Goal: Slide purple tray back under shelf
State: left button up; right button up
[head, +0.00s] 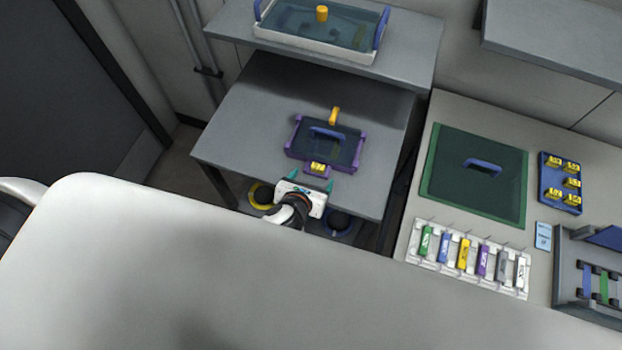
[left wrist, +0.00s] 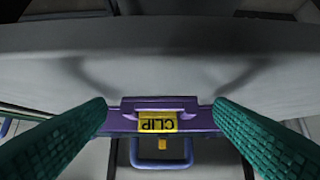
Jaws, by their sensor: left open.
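The purple tray (head: 294,139) sits on the grey lower table, in front of the raised shelf (head: 400,48). It has a dark clear cover with a blue handle (head: 328,132) and a yellow label at its front edge. My left gripper (head: 304,180) is open at the tray's front edge, with its teal fingers on either side of the yellow label. In the left wrist view the open fingers flank the purple front edge (left wrist: 122,122) and its label, which reads CLIP (left wrist: 157,122). I cannot tell whether the fingers touch the tray. My right gripper is not in view.
A white tray (head: 310,47) with blue handles stands on the shelf above. A yellow post (head: 334,116) stands at the purple tray's back edge. The right bench holds a green-edged panel (head: 433,190), a blue block with yellow pieces (head: 547,193) and a rack of coloured holders (head: 412,254).

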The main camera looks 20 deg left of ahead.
aim_at(316, 169)
pick_arm(q)
jog(key=shift+w+p, duration=0.7)
jog(key=shift+w, duration=0.7)
jog(key=shift+w, duration=0.15)
